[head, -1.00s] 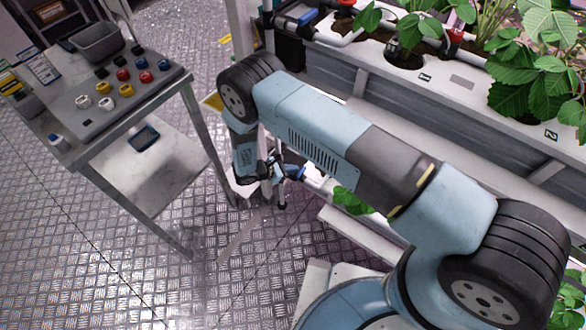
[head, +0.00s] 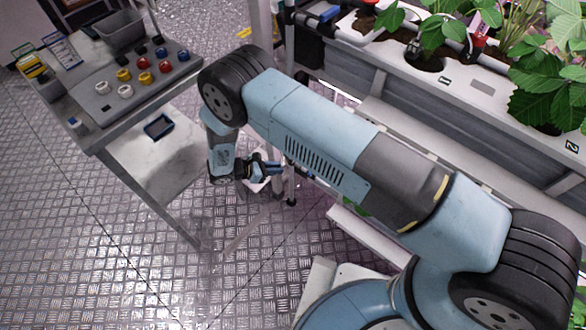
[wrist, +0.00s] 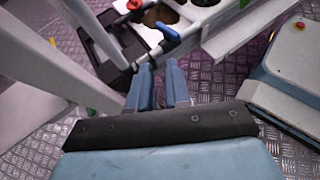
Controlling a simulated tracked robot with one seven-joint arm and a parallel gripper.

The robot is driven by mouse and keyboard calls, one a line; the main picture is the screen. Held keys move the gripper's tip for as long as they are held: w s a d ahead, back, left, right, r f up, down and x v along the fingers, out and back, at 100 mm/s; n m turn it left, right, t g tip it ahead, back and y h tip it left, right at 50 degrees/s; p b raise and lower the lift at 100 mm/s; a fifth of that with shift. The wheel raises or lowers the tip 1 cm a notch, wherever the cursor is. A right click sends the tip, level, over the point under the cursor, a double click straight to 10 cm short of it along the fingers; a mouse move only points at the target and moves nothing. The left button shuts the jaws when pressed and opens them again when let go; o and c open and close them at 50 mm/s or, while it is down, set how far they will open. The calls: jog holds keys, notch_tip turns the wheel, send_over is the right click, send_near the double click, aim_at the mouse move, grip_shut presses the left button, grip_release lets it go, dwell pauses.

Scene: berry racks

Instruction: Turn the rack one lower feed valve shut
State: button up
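In the wrist view a blue valve handle (wrist: 168,33) lies ahead of my gripper (wrist: 160,66), just past the fingertips and apart from them. The fingers are parted by a narrow gap with nothing between them. A red handle (wrist: 134,5) is further off, up and left. I cannot tell for sure which tier these belong to. In the head view my gripper (head: 274,168) hangs low, left of the rack and under my raised arm. A blue handle (head: 330,13) shows at the rack's upper end. The rack's lower pipework is mostly hidden by my arm.
A side table (head: 103,125) with coloured knobs and a grey bin (head: 119,27) stands at left. The planted rack (head: 480,88) fills the right. Metal plate floor (head: 100,260) is clear between. In the wrist view a pale post (wrist: 45,60) slants close by at left.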

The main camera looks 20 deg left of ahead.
jog(key=o, duration=0.4)
jog(key=s+d+f+n+t, duration=0.1)
jog(key=s+d+f+t, duration=0.1)
jog(key=s+d+f+n+t, duration=0.1)
jog(key=s+d+f, duration=0.1)
jog(key=shift+s+f+t+y, duration=0.25)
jog(key=shift+t+y, duration=0.15)
jog(key=n+t+y, duration=0.5)
jog(key=n+t, duration=0.1)
send_near(309, 175)
jog(key=shift+y, duration=0.3)
jog(key=w, duration=0.3)
jog(key=w+d, duration=0.1)
jog(key=w, duration=0.3)
jog(key=w+d, duration=0.1)
jog(key=w, duration=0.2)
jog(key=shift+w, duration=0.25)
jog(key=shift+c, duration=0.2)
grip_shut()
